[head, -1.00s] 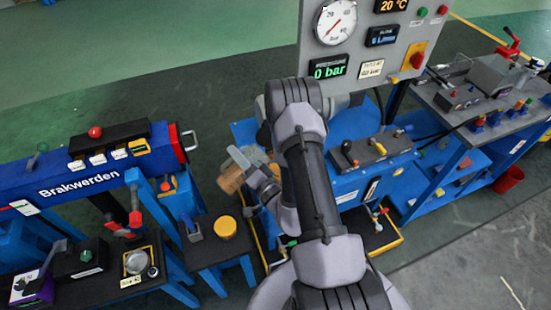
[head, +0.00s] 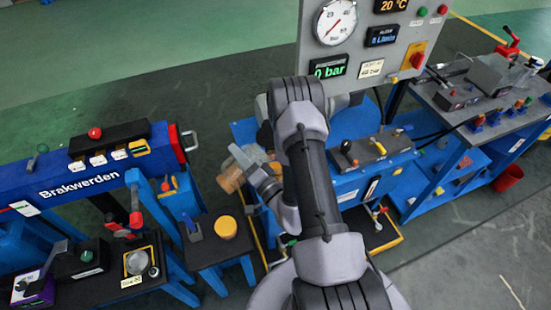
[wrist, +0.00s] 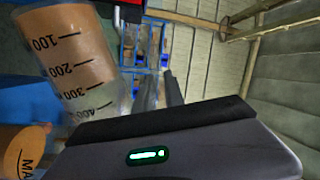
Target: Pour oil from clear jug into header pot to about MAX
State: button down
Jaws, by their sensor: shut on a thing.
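My gripper (head: 262,178) is shut on the clear jug (head: 230,179), left of the forearm in the head view. The jug holds amber oil at its lower end and is clear above. In the wrist view the jug (wrist: 70,60) fills the upper left, with marks from 100 to 400; the oil lies at the low-number end. An amber round shape with the letters "MA" shows at the lower left edge of the wrist view, seemingly the header pot (wrist: 22,150). It is cut off, so its level cannot be read. No stream of oil shows.
A small dark table with a yellow round item (head: 226,228) stands below the jug. The blue Brakwerden bench (head: 70,190) is at left. A grey gauge panel (head: 365,45) reading 0 bar stands behind the arm. A red bucket (head: 508,177) is at far right.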

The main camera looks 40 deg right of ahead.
aim_at(246, 145)
jog(key=shift+d+r+m+p, duration=0.35)
jog(key=shift+m, duration=0.05)
dwell(0.9)
jog(key=shift+d+r+m+h+p, duration=0.25)
jog(key=shift+d+m, duration=0.15)
jog(key=shift+d, duration=0.2)
jog(key=shift+d+r+m+h+p, duration=0.15)
jog(key=shift+d+r+m+p, duration=0.1)
jog(key=shift+d+m, duration=0.25)
dwell(1.5)
